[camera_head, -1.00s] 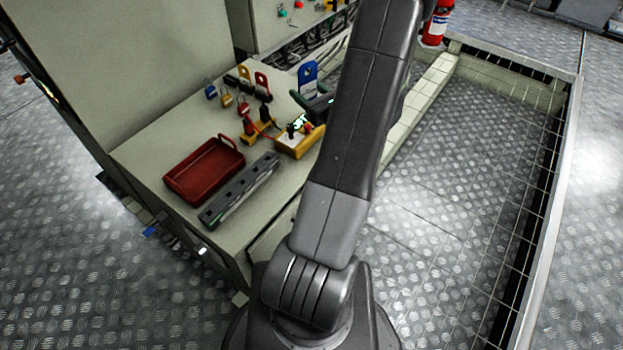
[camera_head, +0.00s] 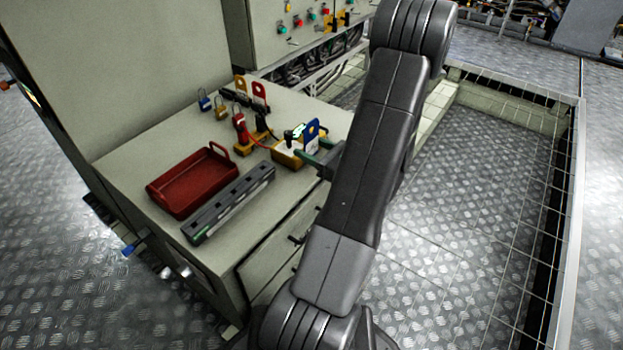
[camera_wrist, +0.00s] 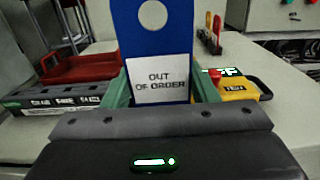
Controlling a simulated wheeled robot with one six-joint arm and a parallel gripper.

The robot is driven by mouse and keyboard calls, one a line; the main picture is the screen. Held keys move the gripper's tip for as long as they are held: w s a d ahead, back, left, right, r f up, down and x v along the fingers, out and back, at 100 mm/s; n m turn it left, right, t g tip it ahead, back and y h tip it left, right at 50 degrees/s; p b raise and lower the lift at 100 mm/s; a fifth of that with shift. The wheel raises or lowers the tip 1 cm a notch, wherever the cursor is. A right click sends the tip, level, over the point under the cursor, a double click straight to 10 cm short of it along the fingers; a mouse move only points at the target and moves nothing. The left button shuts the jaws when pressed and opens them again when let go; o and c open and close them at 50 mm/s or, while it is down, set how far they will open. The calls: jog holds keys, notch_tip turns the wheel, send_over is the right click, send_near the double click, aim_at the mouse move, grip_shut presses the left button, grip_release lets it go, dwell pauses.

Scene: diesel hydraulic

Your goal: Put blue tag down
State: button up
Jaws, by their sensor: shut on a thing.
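The blue tag (camera_wrist: 152,40) has a round hole near its top and a white "OUT OF ORDER" label. It fills the upper middle of the wrist view and stands upright. My gripper (camera_wrist: 160,88) is shut on it, with green fingers on either side of its lower part. In the head view the blue tag (camera_head: 312,130) is small, beside the yellow device. My gripper (camera_head: 318,158) is there above the right part of the grey worktop (camera_head: 130,150). My arm hides part of the worktop's right end.
A red tray (camera_head: 190,180) and a long dark slotted bar (camera_head: 230,205) lie at the worktop's front left. A yellow device (camera_head: 288,155), a red clamp (camera_head: 242,130), padlocks (camera_head: 204,100) and upright red tag (camera_head: 259,92) stand further back. Bare worktop shows around the tray and at the back.

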notch_tip(320, 180, down, 8)
jog(key=b, duration=0.3)
jog(key=shift+f, duration=0.1)
jog(key=shift+f, duration=0.15)
jog(key=o, duration=0.9)
jog(key=shift+o, duration=0.2)
